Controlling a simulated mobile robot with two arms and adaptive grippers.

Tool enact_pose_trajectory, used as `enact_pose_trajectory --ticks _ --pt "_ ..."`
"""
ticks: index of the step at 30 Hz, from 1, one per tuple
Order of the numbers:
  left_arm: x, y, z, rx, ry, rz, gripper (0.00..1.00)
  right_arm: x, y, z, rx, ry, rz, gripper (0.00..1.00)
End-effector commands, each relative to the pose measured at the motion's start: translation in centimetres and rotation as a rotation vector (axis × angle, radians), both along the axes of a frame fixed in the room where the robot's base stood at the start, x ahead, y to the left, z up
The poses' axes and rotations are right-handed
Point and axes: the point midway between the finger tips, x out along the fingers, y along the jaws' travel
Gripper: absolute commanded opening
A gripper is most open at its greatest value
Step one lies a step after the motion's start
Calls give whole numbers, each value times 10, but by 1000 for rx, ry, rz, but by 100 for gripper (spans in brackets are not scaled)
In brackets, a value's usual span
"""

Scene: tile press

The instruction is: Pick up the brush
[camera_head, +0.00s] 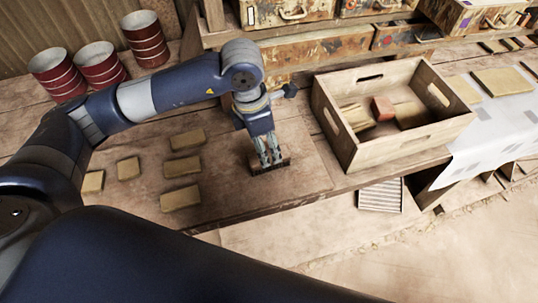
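The brush (284,167) seems to be the low, dark brown piece lying on the wooden bench, left of the crate. It is small and mostly hidden behind my fingers. My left gripper (270,163) points down right at it, with its two fingertips at the brush. I cannot tell whether the fingers are shut on it or only beside it. My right gripper is not in view.
A wooden crate (346,141) holding several blocks stands right of the gripper. Several tan tiles (182,167) lie to the left. Red-and-white cans (146,45) stand at the back left. The bench's front edge (300,203) is close by.

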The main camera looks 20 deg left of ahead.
Motion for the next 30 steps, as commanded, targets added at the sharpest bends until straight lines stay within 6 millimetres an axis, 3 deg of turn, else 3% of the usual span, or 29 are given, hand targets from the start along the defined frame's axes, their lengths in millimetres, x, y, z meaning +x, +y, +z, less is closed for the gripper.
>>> enact_pose_trajectory --ticks 10,18,26,30 --pt "4 -5 -32 -3 4 -1 62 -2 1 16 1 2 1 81" --pt "10 -9 -68 -3 1 -1 62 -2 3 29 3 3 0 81" --pt "10 -9 -73 -4 -1 -1 62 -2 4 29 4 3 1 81" --pt "10 -9 -73 -4 -1 -1 32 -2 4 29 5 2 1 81"
